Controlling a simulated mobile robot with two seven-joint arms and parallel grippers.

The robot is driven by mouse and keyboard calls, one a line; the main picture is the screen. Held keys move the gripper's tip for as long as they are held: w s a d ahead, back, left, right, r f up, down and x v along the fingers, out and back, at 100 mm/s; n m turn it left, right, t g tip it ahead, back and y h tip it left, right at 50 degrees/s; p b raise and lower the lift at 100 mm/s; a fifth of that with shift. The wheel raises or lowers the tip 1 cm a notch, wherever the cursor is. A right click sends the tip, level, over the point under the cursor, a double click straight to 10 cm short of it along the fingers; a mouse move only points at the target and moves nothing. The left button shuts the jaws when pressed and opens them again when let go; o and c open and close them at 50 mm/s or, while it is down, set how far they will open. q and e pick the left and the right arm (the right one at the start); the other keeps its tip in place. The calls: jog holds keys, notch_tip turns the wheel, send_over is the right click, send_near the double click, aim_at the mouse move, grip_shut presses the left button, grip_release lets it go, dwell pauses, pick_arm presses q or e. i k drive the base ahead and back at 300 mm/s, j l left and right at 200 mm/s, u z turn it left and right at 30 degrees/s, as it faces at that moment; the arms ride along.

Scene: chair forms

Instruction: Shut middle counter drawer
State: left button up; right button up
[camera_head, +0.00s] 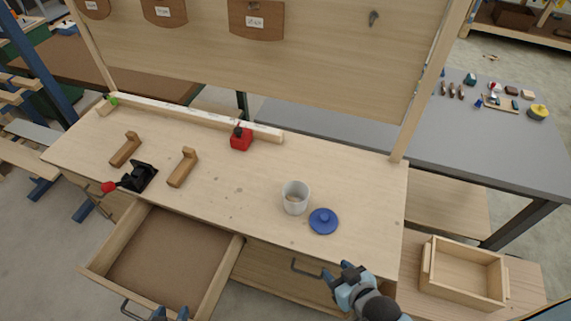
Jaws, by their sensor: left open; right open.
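The middle counter drawer (205,285) is pulled out from the wooden counter (235,205), and its brown inside looks empty. Its dark bar handle (132,311) is on the front at the bottom edge of the view. My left gripper (170,314) shows only its blue fingertips at the bottom edge, by the drawer front and right of the handle. It is open; contact with the drawer cannot be told. My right gripper (338,274) is open and empty by the front of the closed right drawer (270,265), right of its handle (303,269).
On the counter stand a white cup (295,198), a blue lid (323,221), a red-and-black tool (241,138), wooden blocks (183,167) and a black clamp (139,176) with a red knob. A wooden crate (462,292) sits low at right.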

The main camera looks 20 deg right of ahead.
aim_at(155, 256)
jog(key=j+u, duration=0.7)
jog(key=u, duration=0.15)
